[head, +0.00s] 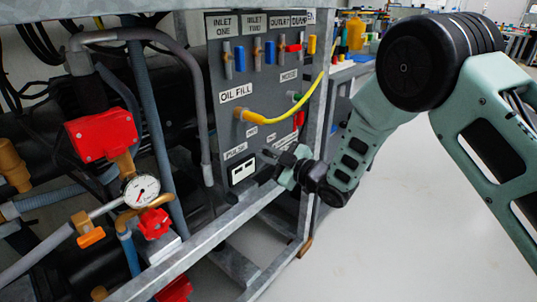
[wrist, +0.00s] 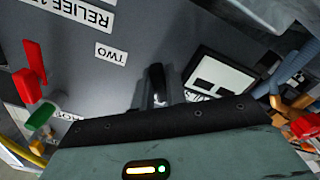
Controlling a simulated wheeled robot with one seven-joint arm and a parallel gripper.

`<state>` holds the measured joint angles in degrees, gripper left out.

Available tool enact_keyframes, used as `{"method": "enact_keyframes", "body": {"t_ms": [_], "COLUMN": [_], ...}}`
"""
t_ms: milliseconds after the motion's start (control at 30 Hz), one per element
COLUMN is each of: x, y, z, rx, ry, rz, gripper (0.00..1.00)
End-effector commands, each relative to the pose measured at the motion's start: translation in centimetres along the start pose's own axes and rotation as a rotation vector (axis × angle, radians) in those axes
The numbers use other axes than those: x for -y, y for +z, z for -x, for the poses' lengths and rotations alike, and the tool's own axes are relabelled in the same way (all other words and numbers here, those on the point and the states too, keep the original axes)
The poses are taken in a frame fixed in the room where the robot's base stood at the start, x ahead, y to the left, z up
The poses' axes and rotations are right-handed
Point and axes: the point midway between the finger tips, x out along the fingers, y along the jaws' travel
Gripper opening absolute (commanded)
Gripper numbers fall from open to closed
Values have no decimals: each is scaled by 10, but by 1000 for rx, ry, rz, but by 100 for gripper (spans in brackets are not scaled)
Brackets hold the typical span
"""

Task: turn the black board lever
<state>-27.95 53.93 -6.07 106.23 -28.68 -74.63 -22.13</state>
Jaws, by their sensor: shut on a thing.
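The grey control board (head: 225,130) stands in the middle of the head view. My gripper (head: 278,157) is at its lower right part, close to the board face. In the wrist view the black board lever (wrist: 156,76) stands out from the board just past the dark edge of my gripper body, beside the "TWO" label (wrist: 111,53). My gripper is shut on the black lever. The fingertips are mostly hidden behind the gripper body in the wrist view. In the head view the lever cannot be made out behind my gripper.
A yellow hose (head: 300,108) curves from the board above my gripper. A red lever (wrist: 29,88) and a green one (wrist: 40,117) show in the wrist view. A galvanized frame rail (head: 215,235) runs below the board. The floor (head: 420,220) at right is clear.

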Motion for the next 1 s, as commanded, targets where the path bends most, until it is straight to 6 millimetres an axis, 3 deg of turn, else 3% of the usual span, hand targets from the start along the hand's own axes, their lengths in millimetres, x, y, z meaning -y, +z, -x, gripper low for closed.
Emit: {"method": "enact_keyframes", "body": {"t_ms": [600,1000], "x": [-1,0], "y": [0,0], "z": [1,0], "rx": [2,1], "ry": [0,-1], "rz": [-471,-629], "gripper": [0,0]}}
